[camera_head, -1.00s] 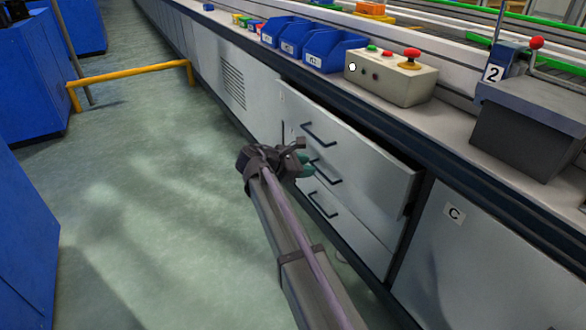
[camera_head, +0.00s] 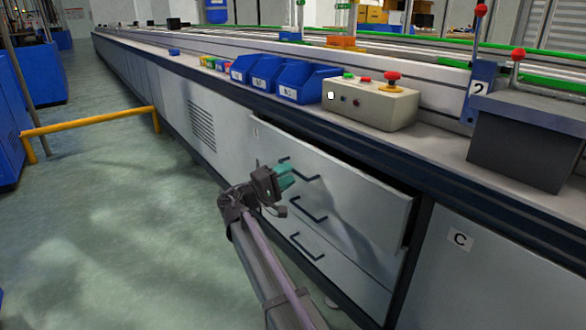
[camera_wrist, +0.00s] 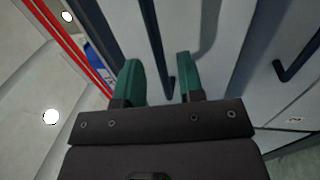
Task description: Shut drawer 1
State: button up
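Drawer 1 (camera_head: 345,170) is the top drawer of the grey cabinet. Its front stands out from the cabinet, with a dark gap along its upper right edge. Its dark bar handle (camera_head: 303,164) is on the front. My gripper (camera_head: 285,176) is close in front of this handle, with its teal fingers towards the drawer. In the wrist view my gripper (camera_wrist: 158,64) has its two fingers apart with nothing held. A dark handle bar (camera_wrist: 153,45) shows in the space between them. Contact with the drawer front cannot be told.
Two lower drawers with handles (camera_head: 308,210) sit below and look closed. A cabinet door marked C (camera_head: 490,265) is at the right. The counter above carries blue bins (camera_head: 302,82), a button box (camera_head: 370,104) and a grey box (camera_head: 530,135). The floor at left is clear up to a yellow rail (camera_head: 88,120).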

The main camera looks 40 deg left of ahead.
jog(key=shift+x, duration=1.45)
grip_shut()
